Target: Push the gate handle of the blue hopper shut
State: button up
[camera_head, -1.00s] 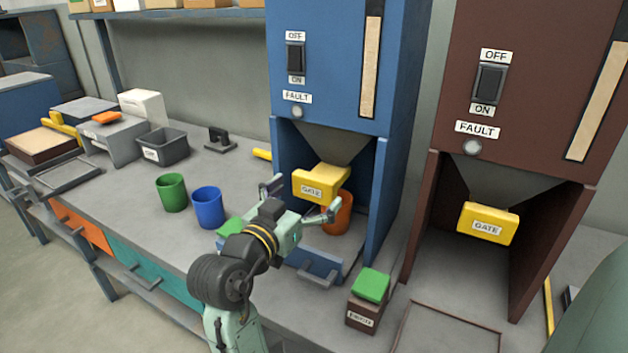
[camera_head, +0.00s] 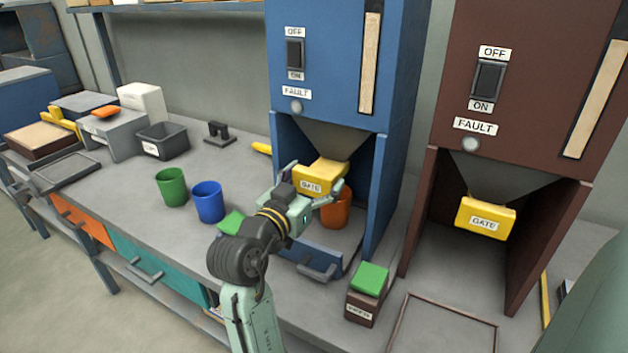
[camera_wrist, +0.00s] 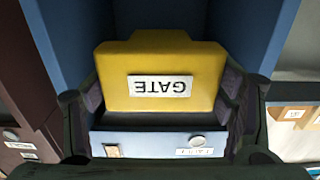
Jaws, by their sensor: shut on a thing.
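The blue hopper (camera_head: 335,70) stands at the back of the bench. Its yellow gate handle (camera_head: 322,174), labelled GATE, sticks out toward me under the grey funnel. My gripper (camera_head: 314,188) is at the handle's front, with one finger on each side, shut on it. In the wrist view the yellow gate handle (camera_wrist: 165,62) sits between the two dark finger pads, its label upside down. An orange cup (camera_head: 337,210) stands under the blue hopper, partly hidden by my gripper.
The brown hopper (camera_head: 520,80) with its own yellow gate handle (camera_head: 485,217) stands to the right. A brown box with a green top (camera_head: 369,280) stands in front between them. A blue cup (camera_head: 208,202) and a green cup (camera_head: 171,187) stand to the left.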

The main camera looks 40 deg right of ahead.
aim_at(311, 184)
jog(key=c, duration=1)
jog(key=x, duration=0.4)
jog(key=shift+w+d+r, duration=0.1)
jog(key=shift+w+d, duration=0.1)
jog(key=shift+d, duration=0.1)
jog(key=shift+c, duration=0.2)
jog(key=o, duration=1.7)
jog(key=shift+d, duration=0.15)
jog(key=v, duration=1.2)
